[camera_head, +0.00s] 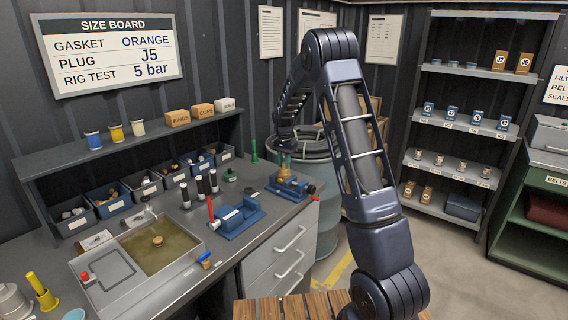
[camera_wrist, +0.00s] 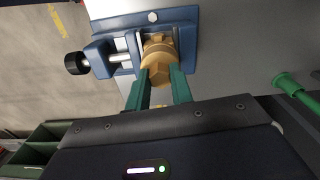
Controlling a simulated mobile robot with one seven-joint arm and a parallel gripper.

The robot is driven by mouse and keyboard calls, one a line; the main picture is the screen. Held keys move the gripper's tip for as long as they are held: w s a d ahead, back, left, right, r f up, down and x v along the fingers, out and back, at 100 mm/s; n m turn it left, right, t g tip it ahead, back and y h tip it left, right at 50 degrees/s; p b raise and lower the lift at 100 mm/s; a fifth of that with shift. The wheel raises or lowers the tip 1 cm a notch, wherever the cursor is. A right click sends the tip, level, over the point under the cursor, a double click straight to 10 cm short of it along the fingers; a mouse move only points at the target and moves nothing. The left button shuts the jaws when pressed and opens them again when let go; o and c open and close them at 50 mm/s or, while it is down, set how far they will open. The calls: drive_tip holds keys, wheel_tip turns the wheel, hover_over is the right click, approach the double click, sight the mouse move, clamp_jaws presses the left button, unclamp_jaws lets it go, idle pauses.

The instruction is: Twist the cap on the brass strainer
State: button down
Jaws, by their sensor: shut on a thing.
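The brass strainer (camera_wrist: 157,42) is clamped in a blue vise (camera_wrist: 125,55) at the bench edge. Its hexagonal brass cap (camera_wrist: 160,75) faces my gripper in the wrist view. My gripper (camera_wrist: 159,82) has green fingers, one on each side of the cap, and is shut on it. In the head view my arm comes down over the bench's right end, with the gripper (camera_head: 284,160) small above the vise (camera_head: 291,186). The strainer (camera_head: 285,173) shows there only as a small brass patch. The cap's thread is hidden.
A water tray (camera_head: 158,248) and parts bins (camera_head: 108,201) lie further left. A grey drum (camera_head: 320,185) stands behind the bench end. A green post (camera_wrist: 290,84) is right of the gripper.

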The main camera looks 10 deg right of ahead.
drive_tip(key=m, duration=0.4)
drive_tip(key=shift+m, duration=0.3)
drive_tip(key=shift+m, duration=0.3)
drive_tip(key=m, duration=0.5)
drive_tip(key=shift+w, duration=0.1)
drive_tip(key=c, duration=0.9)
unclamp_jaws()
drive_tip(key=shift+r, duration=3.5)
